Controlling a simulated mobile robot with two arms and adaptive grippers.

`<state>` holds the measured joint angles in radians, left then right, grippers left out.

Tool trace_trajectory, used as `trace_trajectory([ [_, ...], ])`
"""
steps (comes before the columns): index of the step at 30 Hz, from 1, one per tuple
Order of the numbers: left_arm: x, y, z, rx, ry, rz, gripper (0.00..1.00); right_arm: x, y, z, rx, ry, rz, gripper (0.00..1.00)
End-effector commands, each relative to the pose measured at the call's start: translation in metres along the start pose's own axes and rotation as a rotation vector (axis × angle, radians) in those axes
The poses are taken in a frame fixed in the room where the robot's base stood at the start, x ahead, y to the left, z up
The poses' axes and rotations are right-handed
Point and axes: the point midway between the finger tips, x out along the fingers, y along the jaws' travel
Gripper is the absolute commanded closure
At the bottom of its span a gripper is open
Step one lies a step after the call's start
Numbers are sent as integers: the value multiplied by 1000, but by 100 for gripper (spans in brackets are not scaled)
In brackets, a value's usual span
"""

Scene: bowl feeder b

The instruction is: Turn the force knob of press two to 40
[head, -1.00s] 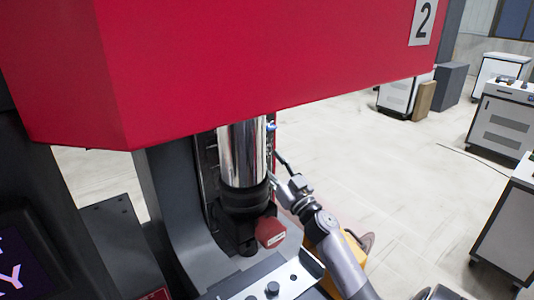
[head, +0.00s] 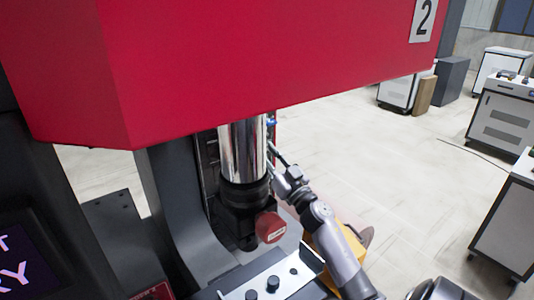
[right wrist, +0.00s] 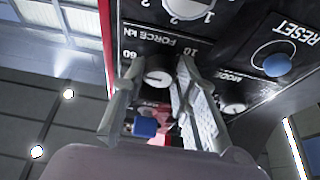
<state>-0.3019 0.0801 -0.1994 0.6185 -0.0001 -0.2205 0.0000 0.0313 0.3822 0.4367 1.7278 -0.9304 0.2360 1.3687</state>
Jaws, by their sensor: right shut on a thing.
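Press two has a large red upper housing (head: 230,60) marked with a 2 plate (head: 424,18). In the right wrist view its dark control panel appears upside down. The pale round force knob (right wrist: 158,77) sits by the label FORCE kN, with scale numbers 60 and 10 near it. My right gripper (right wrist: 157,88) has one finger on each side of this knob and is shut on it. The knob's exact setting is too small to read. In the head view my right gripper (head: 276,160) is beside the chrome ram, and the knob is hidden. My left gripper is not in view.
Around the force knob are a MODE knob (right wrist: 232,104), a blue RESET button (right wrist: 277,65) and another pale knob (right wrist: 188,6). The chrome ram (head: 242,150) and a red round part (head: 270,227) are close to my arm. Open floor lies to the right.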

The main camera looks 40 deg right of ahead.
Motion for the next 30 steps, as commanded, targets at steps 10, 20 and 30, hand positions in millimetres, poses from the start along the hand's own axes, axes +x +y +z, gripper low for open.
trace_trajectory([
  [10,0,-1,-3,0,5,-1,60,0,0,0,-2,0,-2,100],
  [20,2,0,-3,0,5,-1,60,0,2,1,-105,-2,-45,100],
  [30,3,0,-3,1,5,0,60,0,5,0,-376,-3,-157,100],
])
